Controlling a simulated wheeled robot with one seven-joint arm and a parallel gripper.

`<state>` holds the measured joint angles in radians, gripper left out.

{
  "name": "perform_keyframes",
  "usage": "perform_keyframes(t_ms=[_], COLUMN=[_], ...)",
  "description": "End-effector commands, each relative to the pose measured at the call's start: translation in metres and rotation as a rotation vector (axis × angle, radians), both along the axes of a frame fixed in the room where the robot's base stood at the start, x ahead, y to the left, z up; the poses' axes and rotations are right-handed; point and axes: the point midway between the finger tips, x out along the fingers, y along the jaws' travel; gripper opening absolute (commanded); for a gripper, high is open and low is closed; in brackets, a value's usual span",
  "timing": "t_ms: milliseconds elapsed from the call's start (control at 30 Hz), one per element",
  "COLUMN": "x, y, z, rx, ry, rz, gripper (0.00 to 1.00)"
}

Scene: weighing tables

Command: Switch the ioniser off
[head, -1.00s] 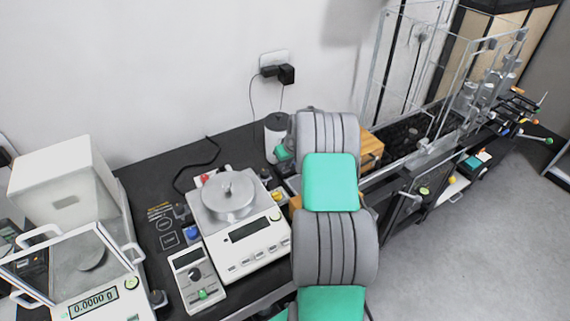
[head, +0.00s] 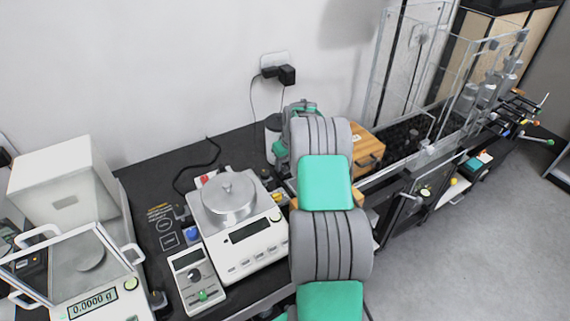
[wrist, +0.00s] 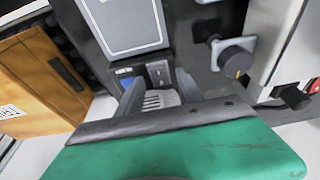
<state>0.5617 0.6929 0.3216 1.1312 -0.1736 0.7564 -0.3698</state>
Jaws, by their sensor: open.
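In the wrist view, a dark unit with a pale grey panel (wrist: 125,28) stands in front of my gripper; it may be the ioniser, though I cannot read a name. A small dark switch (wrist: 158,71) and a blue-marked spot are on its near edge. Which way the switch is set is too small to tell. My gripper (wrist: 160,88) is open, its grey fingers apart and close to the switch, with pale slots visible between them. Whether they touch anything I cannot tell. In the head view, my arm hides the unit and most of the gripper.
A wooden box (head: 366,146) stands right of my arm. A balance (head: 250,240) with a round pan stands left of it. Wall plugs (head: 287,75) with cables are behind.

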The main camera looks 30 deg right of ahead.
Motion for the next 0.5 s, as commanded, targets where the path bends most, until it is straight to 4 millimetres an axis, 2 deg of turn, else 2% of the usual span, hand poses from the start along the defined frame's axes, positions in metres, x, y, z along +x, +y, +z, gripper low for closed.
perform_keyframes(t_ms=[167, 267, 500], x=[-0.001, -0.004, -0.017], y=[0.0, -0.001, 0.0], z=[0.004, 0.017, 0.063], rx=[-0.001, -0.002, -0.001], ry=[-0.001, -0.004, -0.002], rz=[0.0, -0.001, 0.0], gripper=[0.44, 0.44, 0.44])
